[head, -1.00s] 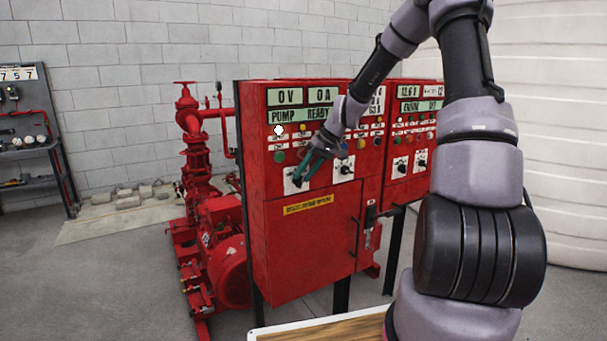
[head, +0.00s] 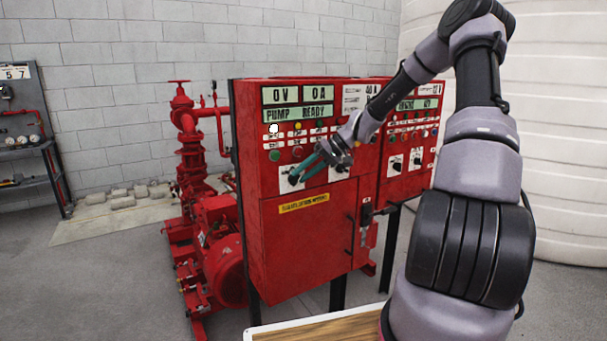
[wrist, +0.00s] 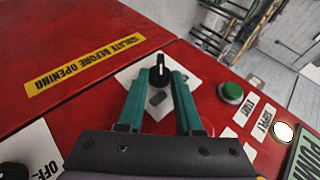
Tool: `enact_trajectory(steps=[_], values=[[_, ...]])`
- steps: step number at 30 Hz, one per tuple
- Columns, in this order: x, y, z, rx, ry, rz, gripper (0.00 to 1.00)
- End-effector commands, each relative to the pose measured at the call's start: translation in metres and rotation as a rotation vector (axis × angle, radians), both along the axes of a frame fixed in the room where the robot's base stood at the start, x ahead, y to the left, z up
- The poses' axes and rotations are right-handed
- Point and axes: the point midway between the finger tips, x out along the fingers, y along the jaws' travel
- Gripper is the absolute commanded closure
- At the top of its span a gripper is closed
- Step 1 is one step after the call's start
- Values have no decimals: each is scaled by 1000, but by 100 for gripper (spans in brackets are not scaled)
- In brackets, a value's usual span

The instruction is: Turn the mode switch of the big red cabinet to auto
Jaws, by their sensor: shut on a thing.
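The big red cabinet (head: 300,235) stands in the middle of the head view. Its display reads PUMP READY. My gripper (head: 302,173) is at the left one of two black rotary switches on white plates. In the wrist view its two teal fingers (wrist: 159,78) stand on either side of the black switch knob (wrist: 159,72), shut on it.
A green button (wrist: 231,93) is close to the gripper in the wrist view. A second switch plate (head: 341,172) is just right of the fingers. A smaller red panel (head: 408,150) adjoins on the right. A red pump (head: 222,255) stands left; a wooden-topped table (head: 320,330) is in front.

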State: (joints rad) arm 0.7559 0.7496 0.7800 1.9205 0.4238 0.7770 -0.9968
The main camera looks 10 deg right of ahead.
Motion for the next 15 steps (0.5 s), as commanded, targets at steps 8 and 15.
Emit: enact_trajectory(steps=[8,15], values=[[-2,1,-2,-2,3,3,57],[-1,0,-1,-2,1,3,57]])
